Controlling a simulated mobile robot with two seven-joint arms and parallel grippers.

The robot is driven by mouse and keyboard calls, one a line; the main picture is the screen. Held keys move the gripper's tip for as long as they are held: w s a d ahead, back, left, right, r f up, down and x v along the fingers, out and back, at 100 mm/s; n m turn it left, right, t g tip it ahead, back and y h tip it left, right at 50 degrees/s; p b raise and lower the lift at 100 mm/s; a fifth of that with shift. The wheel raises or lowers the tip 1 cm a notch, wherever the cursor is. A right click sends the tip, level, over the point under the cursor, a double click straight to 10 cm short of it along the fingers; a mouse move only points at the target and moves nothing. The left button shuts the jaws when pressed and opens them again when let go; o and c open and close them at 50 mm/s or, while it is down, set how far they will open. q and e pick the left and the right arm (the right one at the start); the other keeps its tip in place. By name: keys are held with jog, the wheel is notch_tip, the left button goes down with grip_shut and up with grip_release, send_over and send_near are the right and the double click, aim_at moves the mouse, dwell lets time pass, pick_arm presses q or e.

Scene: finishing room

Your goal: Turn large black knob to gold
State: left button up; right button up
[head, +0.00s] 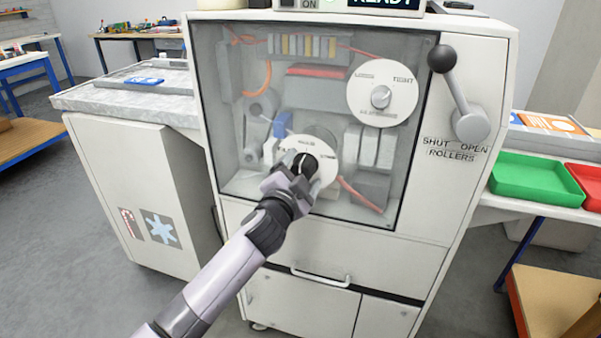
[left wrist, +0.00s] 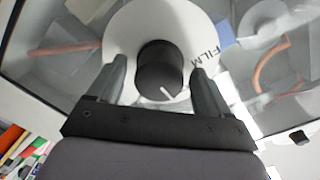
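The large black knob (head: 307,162) sits in the middle of a round white dial (head: 325,174) on the lower part of the machine's clear front panel. It also shows in the left wrist view (left wrist: 163,68), with a short white pointer line toward its lower edge. The dial's word "FILM" is readable there. I cannot make out a gold mark. My left gripper (head: 300,174) is at the knob. In the left wrist view its fingers (left wrist: 160,82) stand open on both sides of the knob, with gaps showing. My right gripper is in neither view.
A smaller silver knob (head: 381,97) on another white dial (head: 362,92) is at upper right. A black-balled lever (head: 455,85) marked shut/open rollers is right of the panel. A green tray (head: 536,178) lies on the right-hand table. A drawer handle (head: 320,279) is below.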

pick_arm(q)
jog(key=v, duration=0.7)
jog(key=shift+p, duration=0.4)
jog(key=shift+s, duration=0.1)
jog(key=shift+f, duration=0.1)
